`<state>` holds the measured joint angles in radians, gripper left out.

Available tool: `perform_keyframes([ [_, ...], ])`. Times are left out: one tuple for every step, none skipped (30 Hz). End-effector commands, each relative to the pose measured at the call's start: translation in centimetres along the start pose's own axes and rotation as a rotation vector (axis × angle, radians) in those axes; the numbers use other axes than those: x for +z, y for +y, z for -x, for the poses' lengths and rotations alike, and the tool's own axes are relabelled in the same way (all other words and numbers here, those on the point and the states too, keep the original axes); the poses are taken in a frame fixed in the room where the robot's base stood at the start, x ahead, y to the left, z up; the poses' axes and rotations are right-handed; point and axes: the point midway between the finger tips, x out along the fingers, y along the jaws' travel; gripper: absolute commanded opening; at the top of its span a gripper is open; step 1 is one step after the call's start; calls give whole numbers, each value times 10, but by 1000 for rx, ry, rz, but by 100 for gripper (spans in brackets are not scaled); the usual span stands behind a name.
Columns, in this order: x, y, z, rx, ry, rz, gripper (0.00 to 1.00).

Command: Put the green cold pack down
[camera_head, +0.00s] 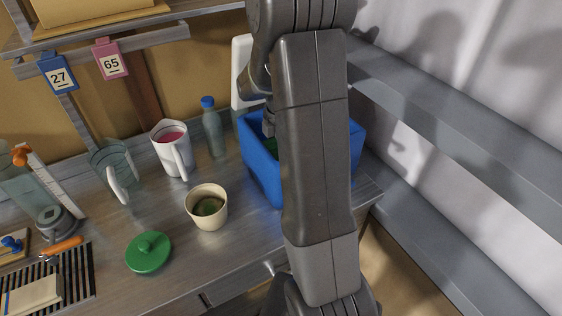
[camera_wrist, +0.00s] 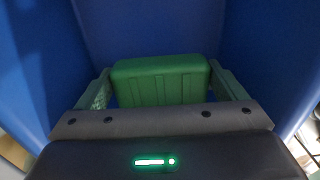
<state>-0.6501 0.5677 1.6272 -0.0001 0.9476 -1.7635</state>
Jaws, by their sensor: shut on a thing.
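The green cold pack (camera_wrist: 160,80) is between the two fingers of my gripper (camera_wrist: 160,88) in the wrist view, and the fingers are shut on it. Blue walls surround it on the left, right and far side, so it is inside the blue bin (camera_head: 262,165). In the head view my arm covers much of the bin, and only a sliver of green shows at its left. I cannot tell whether the pack touches the bin's floor.
Left of the bin stand a blue-capped bottle (camera_head: 213,130), a white jug with pink liquid (camera_head: 173,150) and a cream pot (camera_head: 207,207). A green lid (camera_head: 149,253) lies on the bench at the front. A grey rail (camera_head: 470,210) runs along the right wall.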

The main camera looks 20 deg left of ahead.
Motion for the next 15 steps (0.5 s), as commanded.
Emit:
perform_keyframes([
  [0, 0, -8, -1, 0, 0, 58],
  [0, 0, -11, -1, 0, 0, 58],
  [0, 0, -14, 0, 0, 0, 58],
  [0, 0, -16, 1, 0, 0, 58],
  [0, 0, -18, 1, 0, 0, 58],
  [0, 0, -21, 0, 0, 0, 58],
  [0, 0, -24, -1, 0, 0, 58],
  [0, 0, -29, -1, 0, 0, 58],
  [0, -1, -36, -3, 1, 0, 58],
  [0, 0, -41, -3, 1, 0, 58],
  [0, 0, -45, -2, 0, 0, 58],
  [0, 0, -51, -3, 0, 0, 58],
  [0, 0, -55, -1, 0, 0, 58],
  [0, 0, -58, -1, 0, 0, 58],
  [0, 0, -60, 0, 0, 0, 58],
])
